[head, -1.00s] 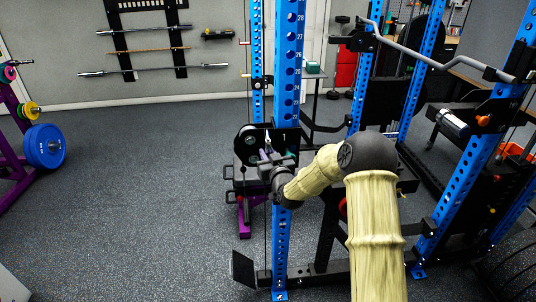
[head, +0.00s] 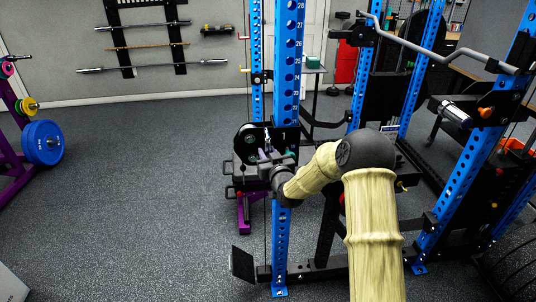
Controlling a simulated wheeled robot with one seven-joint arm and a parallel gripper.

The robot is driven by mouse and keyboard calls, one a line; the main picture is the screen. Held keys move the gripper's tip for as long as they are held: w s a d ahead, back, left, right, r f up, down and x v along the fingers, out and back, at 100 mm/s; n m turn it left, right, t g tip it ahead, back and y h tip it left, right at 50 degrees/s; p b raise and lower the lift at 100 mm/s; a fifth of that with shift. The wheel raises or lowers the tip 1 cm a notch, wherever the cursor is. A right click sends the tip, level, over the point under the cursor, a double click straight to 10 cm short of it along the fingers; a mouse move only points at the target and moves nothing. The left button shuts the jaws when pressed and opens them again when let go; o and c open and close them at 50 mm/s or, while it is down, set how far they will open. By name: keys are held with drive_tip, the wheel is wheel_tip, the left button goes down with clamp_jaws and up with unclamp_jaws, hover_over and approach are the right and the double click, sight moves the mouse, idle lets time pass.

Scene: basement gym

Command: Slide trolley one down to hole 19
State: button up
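A blue rack upright (head: 286,85) with numbered holes stands in front of me. A black trolley (head: 251,142) with a round wheel sits on this upright just below the readable numbers. My gripper (head: 268,160) is at the trolley, in front of the upright. Its fingers are small and dark against the trolley, so whether they are closed on it cannot be told. Hole 19 is not readable.
A second blue upright (head: 470,165) stands at the right, with a bent bar (head: 430,48) across the rack. A black foot plate (head: 243,265) sticks out at the upright's base. A purple stand with a blue weight plate (head: 43,143) is at the left. The floor between is clear.

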drive_tip(key=b+v, duration=0.3)
drive_tip(key=v, duration=1.4)
drive_tip(key=shift+s+d, duration=0.15)
drive_tip(key=shift+s, duration=0.1)
drive_tip(key=shift+r, duration=0.15)
drive_tip(key=s+d+r+m+g+h+p, duration=0.1)
drive_tip(key=s+d+g+p, duration=0.1)
drive_tip(key=s+g, duration=0.3)
drive_tip(key=s+d+r+m+g+h+p, duration=0.1)
drive_tip(key=s+g+p, duration=0.4)
drive_tip(key=s, duration=0.5)
drive_tip(key=s+d+r+m+g+h+p, duration=0.1)
drive_tip(key=s+d+r+g+h+p, duration=0.1)
drive_tip(key=s, duration=0.5)
drive_tip(key=d+g+h+p, duration=0.1)
drive_tip(key=d+g, duration=0.1)
drive_tip(key=shift+s+d+r+g, duration=0.4)
